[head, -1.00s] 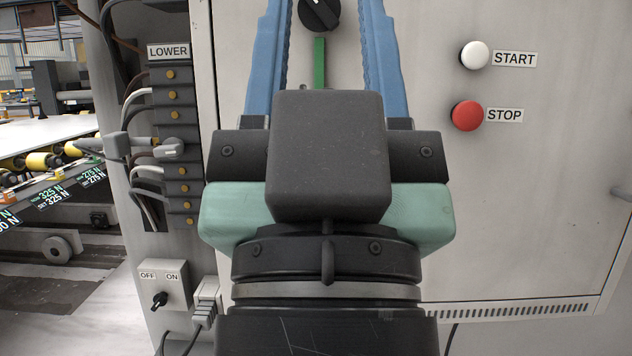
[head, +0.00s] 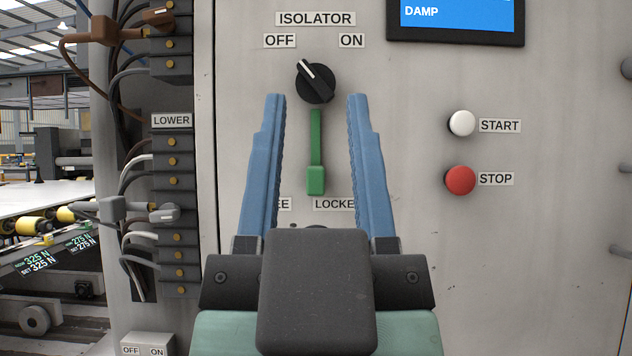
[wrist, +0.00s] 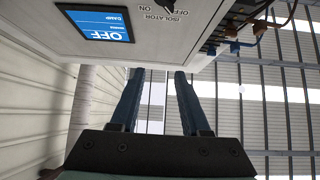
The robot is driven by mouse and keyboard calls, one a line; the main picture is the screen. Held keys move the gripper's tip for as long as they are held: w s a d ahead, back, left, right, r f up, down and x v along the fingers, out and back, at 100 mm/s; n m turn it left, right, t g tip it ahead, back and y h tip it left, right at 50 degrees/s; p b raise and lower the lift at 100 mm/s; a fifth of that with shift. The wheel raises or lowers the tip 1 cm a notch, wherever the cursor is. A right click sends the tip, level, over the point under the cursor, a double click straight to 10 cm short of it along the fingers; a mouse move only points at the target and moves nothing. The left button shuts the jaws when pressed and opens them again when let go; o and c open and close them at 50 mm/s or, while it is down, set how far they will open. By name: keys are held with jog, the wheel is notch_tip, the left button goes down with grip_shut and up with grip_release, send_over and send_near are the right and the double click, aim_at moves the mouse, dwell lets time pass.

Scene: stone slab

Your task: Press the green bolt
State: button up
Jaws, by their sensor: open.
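The green bolt (head: 316,180) is a thin vertical bar with a block at its lower end, on the grey cabinet face below the black isolator knob (head: 316,82). Its lower surroundings are partly hidden by my gripper. My gripper (head: 315,98) is open and empty, its two blue fingers pointing up, one on each side of the bolt in the head view. I cannot tell how far the fingertips are from the panel. In the wrist view my fingers (wrist: 158,72) are apart with nothing between them, and the bolt does not show there.
The white START button (head: 461,123) and red STOP button (head: 460,180) sit to the right. A blue display (head: 460,14) is at upper right. A terminal strip (head: 173,205) with cables stands at left. A switch box (head: 148,341) is at lower left.

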jog(key=shift+w+r+p, duration=0.15)
jog(key=shift+w+p, duration=0.1)
jog(key=shift+p, duration=0.15)
jog(key=c, duration=0.4)
jog(key=w+g+p, duration=0.1)
jog(key=w+p, duration=0.1)
jog(key=p, duration=0.1)
jog(key=w+d+m+g+y+p, duration=0.1)
jog(key=w+p, duration=0.1)
jog(key=p, duration=0.1)
jog(key=w+m+g+p, duration=0.1)
jog(key=w+p, duration=0.1)
jog(key=p, duration=0.1)
jog(key=shift+w+d+y, duration=0.3)
jog(key=shift+w, duration=0.05)
grip_shut()
jog(key=d+f+m+g+y+p, duration=0.1)
jog(key=m+p, duration=0.5)
jog(key=p, duration=0.8)
jog(key=d+f+m+g+y+p, duration=0.1)
jog(key=d+f+m+g+p, duration=0.3)
jog(key=p, duration=1)
jog(key=d+m+g, duration=0.2)
jog(key=d+m, duration=0.1)
jog(key=shift+s+f+y, duration=0.15)
jog(key=shift+f+y, duration=0.05)
jog(key=shift+y, duration=0.2)
